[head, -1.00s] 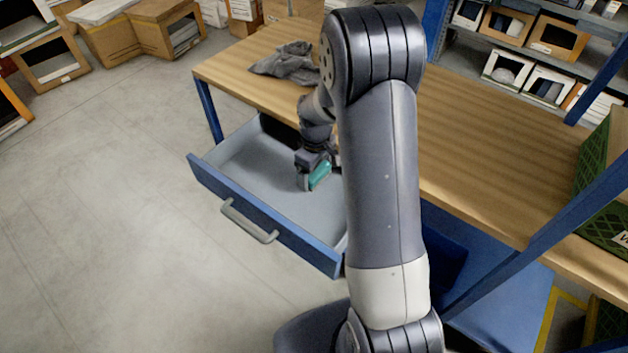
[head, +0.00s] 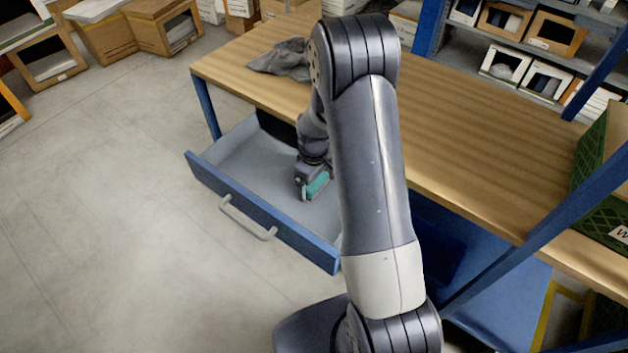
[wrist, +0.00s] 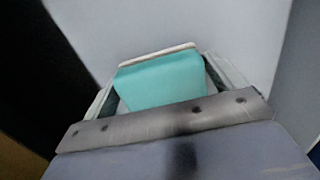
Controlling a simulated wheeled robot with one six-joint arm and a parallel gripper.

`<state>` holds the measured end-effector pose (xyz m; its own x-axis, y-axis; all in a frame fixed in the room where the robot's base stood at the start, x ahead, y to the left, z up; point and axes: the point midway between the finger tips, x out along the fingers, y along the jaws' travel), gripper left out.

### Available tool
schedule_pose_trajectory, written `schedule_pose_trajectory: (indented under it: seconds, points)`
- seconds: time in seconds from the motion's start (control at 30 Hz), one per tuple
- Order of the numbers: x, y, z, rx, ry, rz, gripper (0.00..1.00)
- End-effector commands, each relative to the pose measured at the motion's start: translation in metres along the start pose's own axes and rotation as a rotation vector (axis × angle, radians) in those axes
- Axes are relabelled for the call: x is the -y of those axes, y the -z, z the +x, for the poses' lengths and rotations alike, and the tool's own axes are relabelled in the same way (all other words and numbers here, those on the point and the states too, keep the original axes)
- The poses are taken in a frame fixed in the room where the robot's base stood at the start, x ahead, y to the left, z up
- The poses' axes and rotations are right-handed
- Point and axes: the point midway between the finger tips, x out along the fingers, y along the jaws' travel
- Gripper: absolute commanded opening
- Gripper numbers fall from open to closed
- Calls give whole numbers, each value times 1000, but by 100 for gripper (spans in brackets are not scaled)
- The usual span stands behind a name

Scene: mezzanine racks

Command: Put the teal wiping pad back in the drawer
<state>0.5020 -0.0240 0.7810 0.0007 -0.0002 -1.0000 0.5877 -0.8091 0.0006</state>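The teal wiping pad (head: 318,186) is between the fingers of my gripper (head: 313,192), inside the open drawer (head: 262,227) under the workbench. In the wrist view the pad (wrist: 162,80) shows teal with a pale edge, and the fingers of my gripper (wrist: 170,86) flank it on both sides. The gripper looks shut on the pad. The pale drawer floor lies beyond it; whether the pad touches the floor I cannot tell. My arm hides the right part of the drawer.
The wooden workbench top (head: 470,125) extends over the drawer's back. A crumpled grey cloth (head: 283,60) lies on it at the far left. A green crate (head: 603,185) stands at the right end. Cardboard boxes (head: 165,25) sit at the back left. The floor left of the drawer is clear.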

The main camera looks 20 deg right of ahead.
Motion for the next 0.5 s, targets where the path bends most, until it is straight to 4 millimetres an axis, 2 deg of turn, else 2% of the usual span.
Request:
schedule_pose_trajectory:
  seconds: [0.1, 0.37, 0.5]
  points:
    - [0, 0, 0, 0, 0, 0, 100]
    - [0, 0, -2, 0, 0, 0, 100]
    - [-1, 1, -12, -3, -2, 0, 100]
